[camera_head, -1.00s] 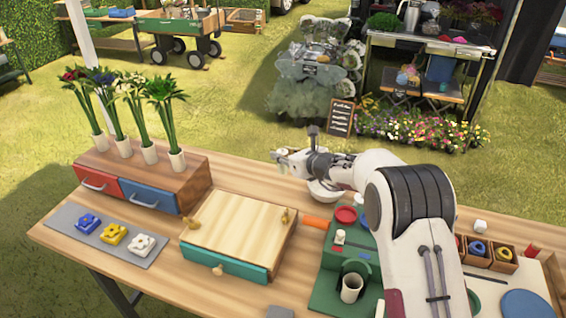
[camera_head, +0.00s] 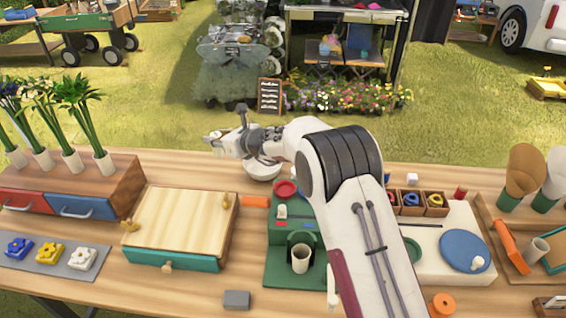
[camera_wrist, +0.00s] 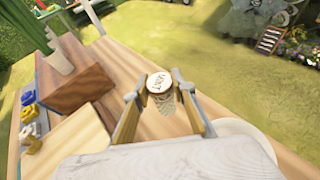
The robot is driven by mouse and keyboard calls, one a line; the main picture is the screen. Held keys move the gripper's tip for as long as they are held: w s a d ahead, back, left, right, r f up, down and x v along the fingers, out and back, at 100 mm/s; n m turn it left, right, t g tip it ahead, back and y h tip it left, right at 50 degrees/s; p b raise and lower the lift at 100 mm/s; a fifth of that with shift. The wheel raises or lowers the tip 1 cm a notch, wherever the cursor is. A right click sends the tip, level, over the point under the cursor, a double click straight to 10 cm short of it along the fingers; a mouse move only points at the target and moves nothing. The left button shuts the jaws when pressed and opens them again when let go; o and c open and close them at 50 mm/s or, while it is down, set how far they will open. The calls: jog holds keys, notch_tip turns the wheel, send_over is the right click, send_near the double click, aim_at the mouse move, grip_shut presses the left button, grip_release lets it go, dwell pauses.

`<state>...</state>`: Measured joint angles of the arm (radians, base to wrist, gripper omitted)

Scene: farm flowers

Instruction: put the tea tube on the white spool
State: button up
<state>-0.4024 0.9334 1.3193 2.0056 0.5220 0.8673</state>
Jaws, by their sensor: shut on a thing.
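My gripper (camera_wrist: 160,86) is shut on the tea tube (camera_wrist: 160,84), which shows a round white cap with dark lettering and a see-through body between the fingers. In the head view my gripper (camera_head: 212,140) is raised over the table's back edge, left of the white bowl; the tube is too small there to make out well. I cannot clearly pick out the white spool. Small white pieces show on the green stand (camera_head: 282,212), behind the small boxes (camera_head: 412,180) and on the blue disc (camera_head: 477,263).
The white bowl (camera_head: 262,172) sits below my wrist. A wooden box with a teal drawer (camera_head: 172,262) and a drawer unit with flower vases (camera_head: 75,207) stand left. The green stand holds a cup (camera_head: 300,258). My arm hides part of the table's middle.

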jog(key=w+d+r+m+t+h, duration=0.1)
jog(key=w+d, duration=0.1)
jog(key=d, duration=0.3)
jog(key=w+d+r, duration=0.2)
jog(key=w+d, duration=0.1)
jog(key=d, duration=0.2)
jog(key=s+d+r, duration=0.1)
jog(key=s+d, duration=0.1)
jog(key=d, duration=0.5)
jog(key=s+d+r, duration=0.1)
jog(key=d, duration=0.7)
jog(key=shift+s+n+g+y, duration=0.3)
jog(key=shift+s, duration=0.05)
notch_tip(320, 180, down, 6)
jog(key=shift+f, duration=0.2)
jog(key=shift+f, duration=1.85)
jog(key=shift+f, duration=0.15)
